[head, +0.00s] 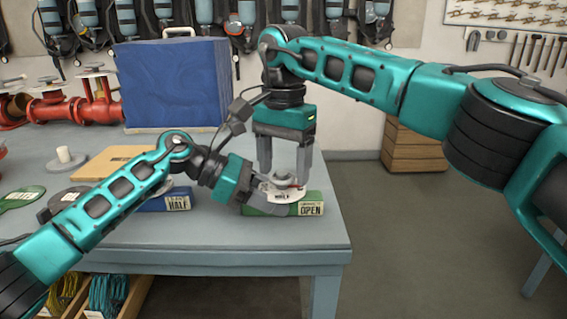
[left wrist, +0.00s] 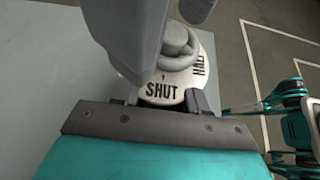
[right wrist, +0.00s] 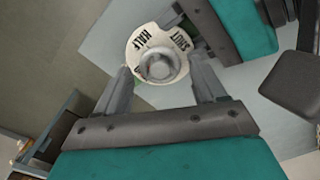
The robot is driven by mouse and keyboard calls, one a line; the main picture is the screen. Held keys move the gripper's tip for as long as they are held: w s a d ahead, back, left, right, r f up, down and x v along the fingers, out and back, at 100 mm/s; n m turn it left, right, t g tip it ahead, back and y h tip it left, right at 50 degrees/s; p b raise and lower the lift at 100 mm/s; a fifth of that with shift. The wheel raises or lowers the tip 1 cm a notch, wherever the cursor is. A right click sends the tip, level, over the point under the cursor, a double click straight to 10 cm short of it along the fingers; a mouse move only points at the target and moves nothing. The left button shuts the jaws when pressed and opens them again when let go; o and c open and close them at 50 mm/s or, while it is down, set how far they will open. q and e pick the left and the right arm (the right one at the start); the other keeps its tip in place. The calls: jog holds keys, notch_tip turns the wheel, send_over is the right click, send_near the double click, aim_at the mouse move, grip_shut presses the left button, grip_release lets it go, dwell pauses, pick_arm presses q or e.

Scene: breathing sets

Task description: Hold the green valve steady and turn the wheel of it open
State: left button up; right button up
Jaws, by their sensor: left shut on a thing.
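The green valve (head: 257,210) lies near the table's front right corner, with an OPEN label on its front. Its white dial (head: 285,194) sits on top; the left wrist view shows SHUT on the dial (left wrist: 165,92), and the right wrist view shows SHUT and HALF (right wrist: 148,40). A grey round wheel (right wrist: 159,64) stands at the dial's middle. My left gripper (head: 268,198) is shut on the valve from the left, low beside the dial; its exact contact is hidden. My right gripper (head: 284,178) points straight down over the valve, open, its fingers apart on either side of the wheel.
A blue block labelled HALF (head: 178,203) lies left of the valve, partly behind my left arm. A large blue case (head: 172,85), red pipework (head: 75,108) and a wooden board (head: 108,160) stand farther back. The table's right edge is close to the valve.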

aim_at(283, 171)
jog(key=shift+o, duration=0.3)
jog(key=shift+r, duration=3.75)
pick_arm(q)
jog(key=o, duration=0.9)
